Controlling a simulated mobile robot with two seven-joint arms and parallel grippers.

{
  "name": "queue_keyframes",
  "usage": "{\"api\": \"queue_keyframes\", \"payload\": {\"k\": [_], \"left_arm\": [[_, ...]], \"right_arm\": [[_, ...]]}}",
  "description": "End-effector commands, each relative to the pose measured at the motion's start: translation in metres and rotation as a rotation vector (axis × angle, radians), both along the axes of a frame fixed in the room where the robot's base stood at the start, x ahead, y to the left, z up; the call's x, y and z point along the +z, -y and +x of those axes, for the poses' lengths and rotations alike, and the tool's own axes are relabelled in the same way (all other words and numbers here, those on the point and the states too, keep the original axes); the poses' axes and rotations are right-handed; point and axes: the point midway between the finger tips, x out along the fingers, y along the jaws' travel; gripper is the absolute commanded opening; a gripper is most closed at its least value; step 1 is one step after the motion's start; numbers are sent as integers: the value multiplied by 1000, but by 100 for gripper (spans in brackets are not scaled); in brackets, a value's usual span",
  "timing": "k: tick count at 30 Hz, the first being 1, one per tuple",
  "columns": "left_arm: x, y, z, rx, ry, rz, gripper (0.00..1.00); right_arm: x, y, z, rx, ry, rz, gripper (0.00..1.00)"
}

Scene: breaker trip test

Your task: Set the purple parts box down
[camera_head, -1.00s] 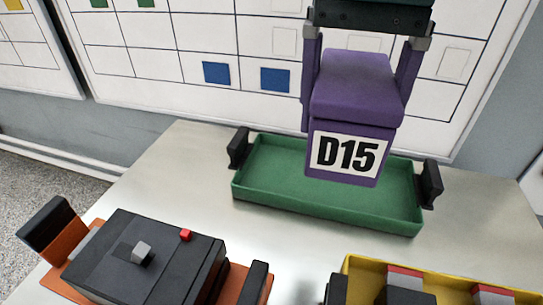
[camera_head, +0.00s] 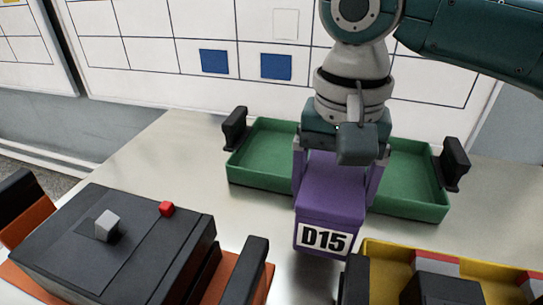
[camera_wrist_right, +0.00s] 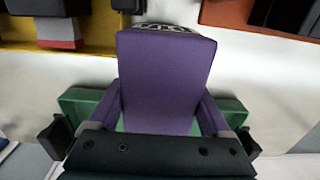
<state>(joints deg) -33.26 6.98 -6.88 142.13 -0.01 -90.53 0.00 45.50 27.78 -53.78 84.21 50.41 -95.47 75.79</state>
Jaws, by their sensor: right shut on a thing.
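The purple parts box (camera_head: 331,205) has a white label reading D15 on its front. My right gripper (camera_head: 336,182) is shut on it, with a finger on each side and the wrist above. The box is upright in front of the green tray (camera_head: 262,183), between the dark device and the yellow tray. I cannot tell whether its underside touches the table. In the right wrist view the box (camera_wrist_right: 165,75) fills the middle between the fingers. My left gripper is not in view.
A black device (camera_head: 130,240) with a red button stands on an orange base (camera_head: 250,285) at the left. A yellow tray (camera_head: 385,252) with dark and red parts is close at the right. The pale table (camera_head: 185,150) is bare left of the green tray.

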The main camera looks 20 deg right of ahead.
Motion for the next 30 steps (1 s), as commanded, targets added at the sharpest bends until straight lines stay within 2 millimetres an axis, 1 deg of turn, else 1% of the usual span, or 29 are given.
{"api": "queue_keyframes", "payload": {"k": [4,9,11,17,21,22,26,30], "left_arm": [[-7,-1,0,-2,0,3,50],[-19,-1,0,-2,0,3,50],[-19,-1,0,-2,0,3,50],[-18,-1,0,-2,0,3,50],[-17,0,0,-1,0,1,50],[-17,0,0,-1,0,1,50],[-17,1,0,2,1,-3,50],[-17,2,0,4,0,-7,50]], "right_arm": [[-14,0,0,0,0,0,5],[-42,0,0,0,-1,1,5],[-45,0,0,0,0,0,5],[-43,0,0,1,1,0,5],[-46,0,0,0,1,2,5],[-46,0,0,0,1,1,86],[-46,0,0,0,1,1,100],[-46,0,0,0,1,1,100]]}}
